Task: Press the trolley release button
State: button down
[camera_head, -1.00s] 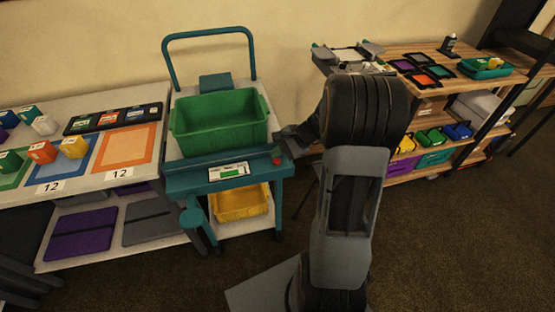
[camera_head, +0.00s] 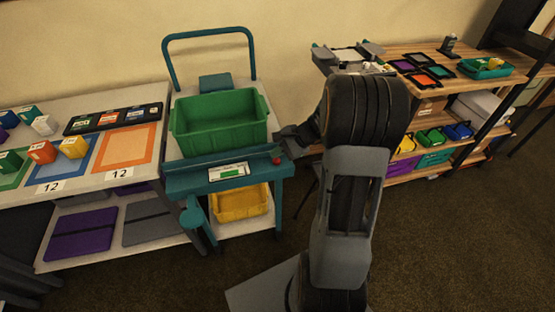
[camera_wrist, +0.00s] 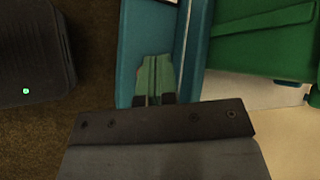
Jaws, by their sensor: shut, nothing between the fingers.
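The teal trolley (camera_head: 186,184) stands in the middle of the head view with a green crate (camera_head: 218,133) on top. A small red button (camera_head: 277,161) sits at the right end of its front panel, beside a white and green label (camera_head: 229,172). My gripper (camera_head: 284,146) is close to the button in the head view, partly hidden by my arm. In the wrist view my gripper (camera_wrist: 155,62) is shut and empty, its greenish fingertips over the trolley's teal panel (camera_wrist: 148,22).
A yellow bin (camera_head: 240,204) is on the trolley's lower shelf. A table with coloured mats (camera_head: 124,147) and small boxes stands close on the left. A wooden shelf unit (camera_head: 402,52) with trays and bins stands on the right. The carpet at front right is clear.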

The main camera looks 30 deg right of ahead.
aim_at(277, 161)
dwell(0.4)
jog(key=shift+f+b, duration=0.4)
jog(key=shift+f, duration=0.05)
jog(key=shift+f+b, duration=0.4)
jog(key=shift+f, duration=0.05)
dwell(0.6)
jog(key=shift+r, duration=0.2)
jog(key=shift+r+p, duration=0.7)
jog(key=shift+r, duration=0.1)
notch_tip(277, 161, up, 5)
jog(key=p, duration=0.4)
dwell(1.0)
